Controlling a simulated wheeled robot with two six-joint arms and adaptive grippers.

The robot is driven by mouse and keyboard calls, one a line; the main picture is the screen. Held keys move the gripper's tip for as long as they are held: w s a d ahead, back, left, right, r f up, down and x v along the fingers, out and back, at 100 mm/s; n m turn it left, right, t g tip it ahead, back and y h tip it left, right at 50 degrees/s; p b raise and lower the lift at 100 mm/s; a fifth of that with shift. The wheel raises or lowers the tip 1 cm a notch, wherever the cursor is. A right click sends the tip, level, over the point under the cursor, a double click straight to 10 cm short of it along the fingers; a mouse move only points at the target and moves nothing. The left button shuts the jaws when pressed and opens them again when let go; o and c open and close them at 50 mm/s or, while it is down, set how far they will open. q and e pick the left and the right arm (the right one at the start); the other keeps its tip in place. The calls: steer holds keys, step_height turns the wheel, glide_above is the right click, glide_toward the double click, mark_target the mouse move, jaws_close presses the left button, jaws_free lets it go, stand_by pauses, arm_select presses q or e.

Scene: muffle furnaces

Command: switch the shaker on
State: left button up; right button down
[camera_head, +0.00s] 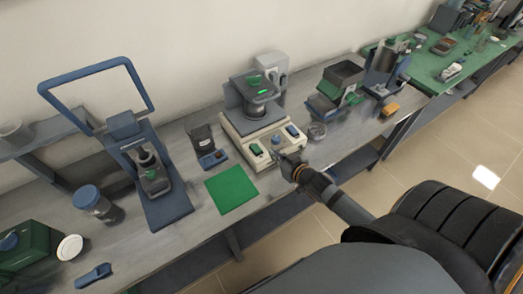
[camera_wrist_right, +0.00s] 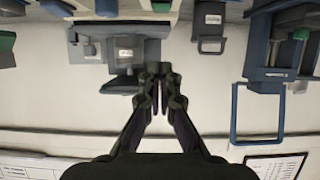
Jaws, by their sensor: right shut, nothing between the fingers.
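The shaker (camera_head: 248,128) has a cream base and stands on the grey bench near the middle of the head view. Its front panel carries a green rocker switch (camera_head: 256,149) at the left and a blue knob (camera_head: 292,130) at the right. A dark vessel with a green-lit top sits on it. My right gripper (camera_head: 285,163) is at the front edge of the base, close below the panel; I cannot tell whether it touches. In the wrist view its fingertips (camera_wrist_right: 160,72) are together and empty. My left gripper is not in view.
A green mat (camera_head: 231,189) lies left of the shaker, and a small dark device (camera_head: 205,145) stands behind it. A blue-framed stand (camera_head: 150,165) is further left. A small glass dish (camera_head: 317,131) sits close to the shaker's right side.

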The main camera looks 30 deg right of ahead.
steer(key=shift+r, duration=0.1)
steer(key=shift+w, duration=0.1)
steer(key=b, duration=0.2)
glide_above(256, 149)
steer(key=s, duration=0.3)
steer(key=f, duration=0.3)
steer(key=shift+d+f, duration=0.3)
steer(key=shift+f, duration=0.05)
step_height(256, 149, down, 3)
steer(key=shift+r, duration=0.1)
steer(key=shift+s+f, duration=0.25)
steer(key=shift+f, duration=0.4)
